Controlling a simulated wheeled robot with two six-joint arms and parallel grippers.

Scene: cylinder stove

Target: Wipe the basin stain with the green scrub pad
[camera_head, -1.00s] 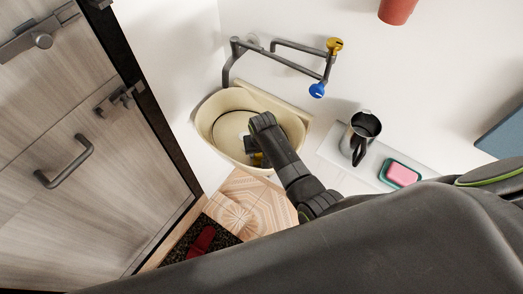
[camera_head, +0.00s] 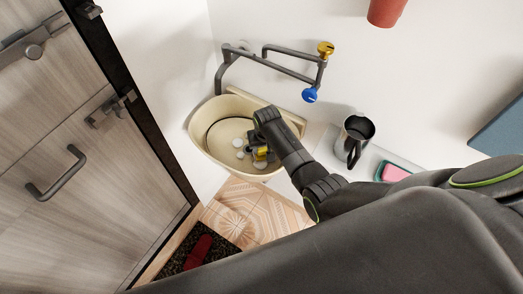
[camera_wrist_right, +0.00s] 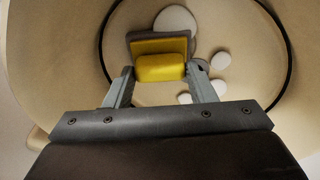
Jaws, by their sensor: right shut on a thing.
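The cream basin (camera_head: 197,133) is fixed at the wall corner, under the grey pipe tap. My right gripper (camera_head: 258,148) reaches down into it. In the right wrist view this gripper (camera_wrist_right: 160,76) is shut on a scrub pad (camera_wrist_right: 161,67), which shows a yellow body and a grey-brown layer; no green shows on it. The pad (camera_head: 263,152) is low inside the basin; whether it touches the floor of the basin I cannot tell. Several white round spots (camera_wrist_right: 176,20) lie on the basin floor around the pad. No separate dark stain is visible. My left gripper is not in view.
A dark metal mug (camera_head: 355,139) and a pink soap (camera_head: 394,173) in a green dish stand on the ledge at right. A door (camera_head: 75,150) is at left.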

